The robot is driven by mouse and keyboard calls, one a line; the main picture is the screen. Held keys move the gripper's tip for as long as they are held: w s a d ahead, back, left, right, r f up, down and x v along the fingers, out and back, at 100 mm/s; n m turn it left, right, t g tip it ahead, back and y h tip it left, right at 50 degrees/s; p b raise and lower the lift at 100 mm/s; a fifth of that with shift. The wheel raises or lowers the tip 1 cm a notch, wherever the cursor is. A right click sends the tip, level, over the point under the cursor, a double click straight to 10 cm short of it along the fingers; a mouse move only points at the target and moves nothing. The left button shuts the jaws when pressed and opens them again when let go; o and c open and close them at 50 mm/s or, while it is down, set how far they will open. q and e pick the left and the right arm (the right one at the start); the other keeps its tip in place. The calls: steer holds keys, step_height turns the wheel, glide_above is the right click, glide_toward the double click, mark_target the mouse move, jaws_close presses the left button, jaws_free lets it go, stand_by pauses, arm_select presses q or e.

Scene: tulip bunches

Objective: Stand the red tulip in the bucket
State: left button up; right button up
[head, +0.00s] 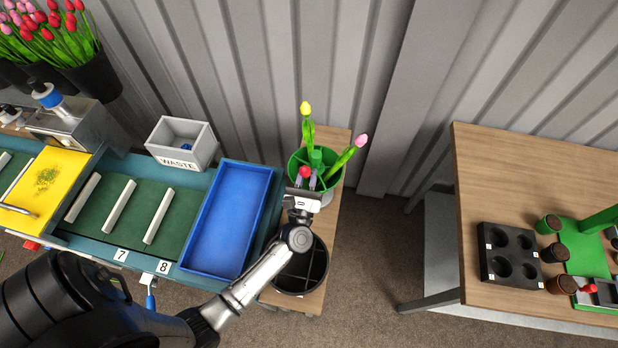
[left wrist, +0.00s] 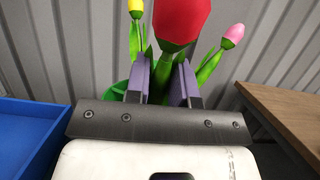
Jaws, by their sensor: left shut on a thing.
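The red tulip (head: 305,171) is upright in my left gripper (head: 305,184), over the near side of the green bucket (head: 328,195). In the left wrist view the gripper (left wrist: 163,82) is shut on the stem just below the red tulip's head (left wrist: 181,20). The lower stem is hidden, so I cannot tell whether it touches the bucket floor. A yellow tulip (head: 305,108) and a pink tulip (head: 361,140) stand in the same bucket, the pink one leaning right. The bucket's green rim also shows in the left wrist view (left wrist: 121,92). My right gripper is not in view.
A black divided bucket (head: 322,262) stands nearer on the same wooden stand (head: 343,165). A blue tray (head: 232,220) and a grey WASTE bin (head: 183,143) are to the left. A wooden table (head: 530,175) with pots and a black holder is at the right.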

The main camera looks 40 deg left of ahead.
mark_target(304, 175)
arm_select(q)
steer(key=shift+s+d+r+p, duration=0.2)
steer(key=shift+s+r+p, duration=0.15)
steer(key=shift+r+p, duration=0.6)
steer(key=shift+s+d+r+p, duration=0.15)
steer(key=shift+s+r+p, duration=0.2)
steer(key=shift+r+p, duration=0.55)
steer(key=shift+s+d+r+p, duration=0.2)
steer(key=shift+s+r+p, duration=0.25)
steer(key=shift+r, duration=0.85)
steer(key=shift+w, duration=0.1)
steer(key=shift+s+d+r+p, duration=0.1)
steer(key=shift+s+r+p, duration=0.1)
steer(key=shift+r+p, duration=1.45)
steer(key=shift+s+d+r+p, duration=0.1)
steer(key=shift+s+r+p, duration=0.1)
steer(key=shift+r+p, duration=1.45)
steer(key=shift+r, duration=0.6)
